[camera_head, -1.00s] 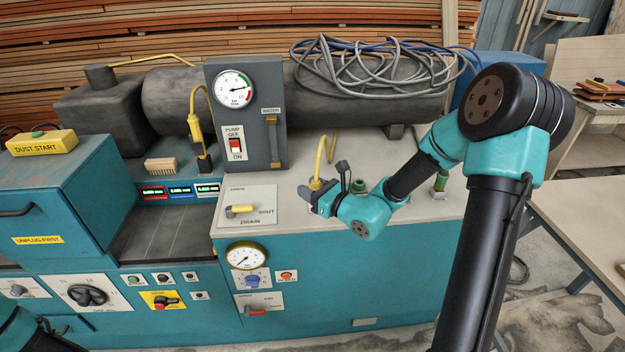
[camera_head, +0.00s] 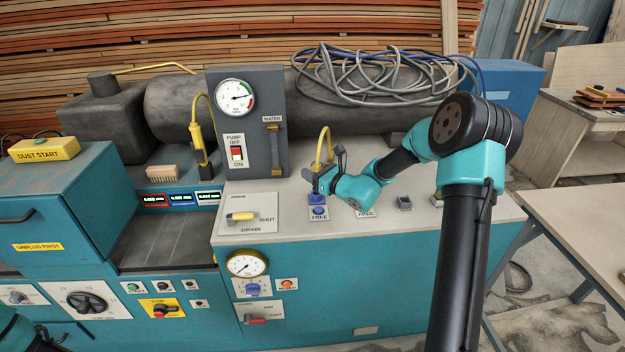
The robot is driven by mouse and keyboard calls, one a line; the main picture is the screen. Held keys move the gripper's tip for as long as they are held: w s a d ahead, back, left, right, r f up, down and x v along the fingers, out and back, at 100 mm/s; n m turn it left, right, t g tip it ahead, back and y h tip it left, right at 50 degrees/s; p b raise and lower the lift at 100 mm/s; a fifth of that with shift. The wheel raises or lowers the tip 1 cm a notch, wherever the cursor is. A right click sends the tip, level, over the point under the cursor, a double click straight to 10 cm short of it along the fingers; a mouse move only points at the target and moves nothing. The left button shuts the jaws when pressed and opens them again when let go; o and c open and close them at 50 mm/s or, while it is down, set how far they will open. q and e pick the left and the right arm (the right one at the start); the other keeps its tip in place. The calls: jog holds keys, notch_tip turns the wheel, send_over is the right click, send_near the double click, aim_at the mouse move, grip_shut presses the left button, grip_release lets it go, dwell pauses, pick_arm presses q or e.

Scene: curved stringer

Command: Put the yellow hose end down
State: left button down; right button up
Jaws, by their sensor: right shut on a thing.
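The yellow hose (camera_head: 323,144) rises in a narrow arch above the pale worktop and comes down at my right gripper (camera_head: 317,182). The right gripper is shut on the hose's end. The end itself is mostly hidden by the jaws. It is just above or at a blue fitting (camera_head: 317,198) with a FREE label (camera_head: 319,213) in front; I cannot tell whether they touch. Only a bit of my left arm shows in the lower left corner, and its gripper is out of view.
A second FREE label (camera_head: 365,213) and a grey fitting (camera_head: 404,203) are to the right on the worktop. The drain panel (camera_head: 248,213) is to the left. The grey pump box (camera_head: 248,125) stands behind left. A grey cable coil (camera_head: 370,75) lies at the back.

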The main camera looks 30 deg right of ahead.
jog(key=shift+w+d, duration=0.2)
jog(key=shift+w, duration=0.15)
jog(key=shift+f, duration=1.75)
jog(key=shift+f, duration=0.1)
jog(key=o, duration=1)
jog(key=v, duration=1.2)
